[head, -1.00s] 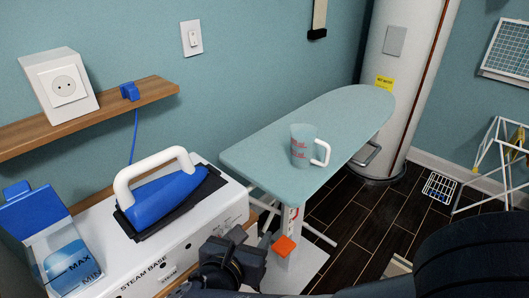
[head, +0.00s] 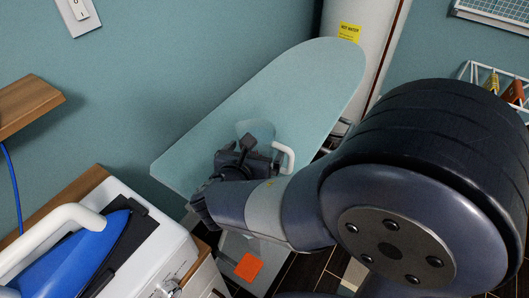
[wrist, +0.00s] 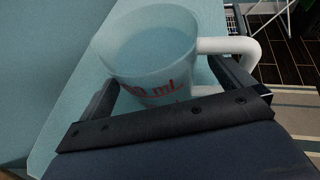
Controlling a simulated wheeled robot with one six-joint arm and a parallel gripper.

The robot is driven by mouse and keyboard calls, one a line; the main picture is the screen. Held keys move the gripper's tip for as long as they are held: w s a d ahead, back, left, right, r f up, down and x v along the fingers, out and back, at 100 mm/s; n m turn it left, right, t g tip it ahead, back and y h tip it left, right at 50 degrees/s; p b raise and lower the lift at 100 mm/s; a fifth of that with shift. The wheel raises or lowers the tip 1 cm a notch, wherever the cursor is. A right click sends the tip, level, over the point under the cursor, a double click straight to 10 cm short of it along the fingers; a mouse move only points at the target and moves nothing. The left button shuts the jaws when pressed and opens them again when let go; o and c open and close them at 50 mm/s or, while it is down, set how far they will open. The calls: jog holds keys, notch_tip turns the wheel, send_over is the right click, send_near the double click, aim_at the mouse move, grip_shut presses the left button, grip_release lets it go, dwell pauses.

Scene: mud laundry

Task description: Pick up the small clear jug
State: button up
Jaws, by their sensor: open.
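The small clear jug (head: 256,128) stands upright on the light blue ironing board (head: 290,85), with its white handle to the right. My gripper (head: 246,152) is at the jug and hides most of its body in the head view. In the wrist view the jug (wrist: 150,50) shows its open rim, red markings and white handle. The open fingers of my gripper (wrist: 168,92) reach to either side of the jug's body, the right one below the handle. Whether they touch it cannot be told.
A blue iron (head: 75,255) with a white handle rests on the white steam base (head: 150,260) at lower left. A wooden shelf (head: 28,105) is on the wall. A white cylinder with a yellow label (head: 349,32) stands behind the board. The board's far end is clear.

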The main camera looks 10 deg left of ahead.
jog(key=shift+x, duration=1)
jog(key=shift+r, duration=0.1)
jog(key=c, duration=1.2)
jog(key=shift+o, duration=0.2)
notch_tip(320, 180, up, 10)
jog(key=p, duration=0.2)
